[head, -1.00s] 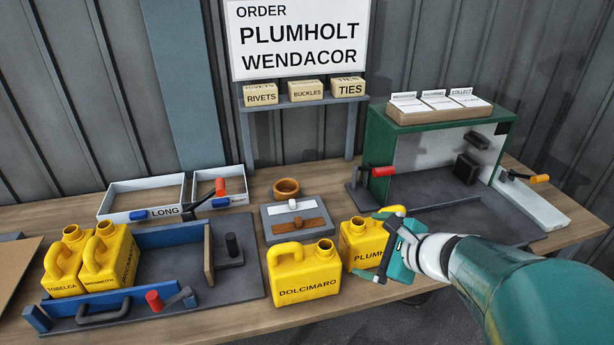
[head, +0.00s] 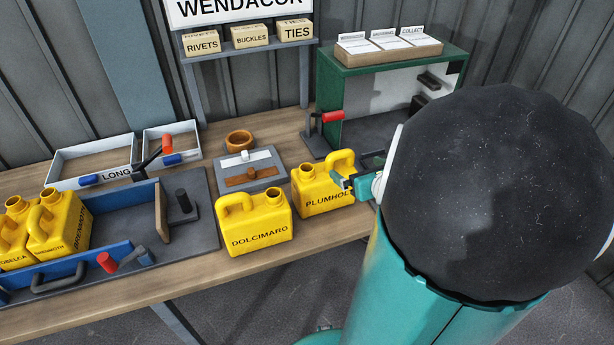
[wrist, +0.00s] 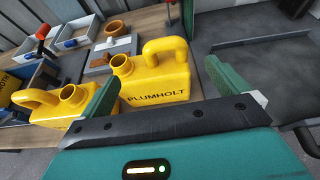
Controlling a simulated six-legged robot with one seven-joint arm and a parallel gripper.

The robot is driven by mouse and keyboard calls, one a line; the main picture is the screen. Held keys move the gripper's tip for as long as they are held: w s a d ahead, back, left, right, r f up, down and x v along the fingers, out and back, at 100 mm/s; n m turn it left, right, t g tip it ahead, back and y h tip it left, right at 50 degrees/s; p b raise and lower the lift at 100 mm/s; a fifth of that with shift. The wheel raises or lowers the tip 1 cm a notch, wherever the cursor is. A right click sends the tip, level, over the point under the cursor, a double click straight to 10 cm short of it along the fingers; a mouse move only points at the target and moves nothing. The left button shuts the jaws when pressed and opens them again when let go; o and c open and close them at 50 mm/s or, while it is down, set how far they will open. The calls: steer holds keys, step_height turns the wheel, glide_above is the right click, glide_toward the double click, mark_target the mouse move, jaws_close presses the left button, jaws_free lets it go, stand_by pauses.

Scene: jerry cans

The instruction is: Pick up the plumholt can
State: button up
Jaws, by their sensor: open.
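The yellow plumholt can (head: 318,192) stands upright on the bench near its front edge, its name on the front face. In the wrist view the plumholt can (wrist: 158,88) stands ahead of my gripper, with its handle at the upper right. My gripper (wrist: 165,85) is open, its two green fingers spread wide with the can showing between them. In the head view my gripper (head: 352,178) is at the can's right side; my arm hides part of it. I cannot tell whether a finger touches the can.
The yellow dolcimaro can (head: 258,228) stands close on the left. A blue-walled fixture (head: 120,215) holds two more yellow cans at left. A green-framed box (head: 385,60) stands behind on the right.

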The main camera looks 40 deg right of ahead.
mark_target(337, 163)
steer(key=x, duration=1.3)
steer(key=shift+w+d+f, duration=0.15)
steer(key=shift+d+f, duration=0.25)
steer(key=shift+d, duration=0.1)
steer(key=shift+c, duration=0.2)
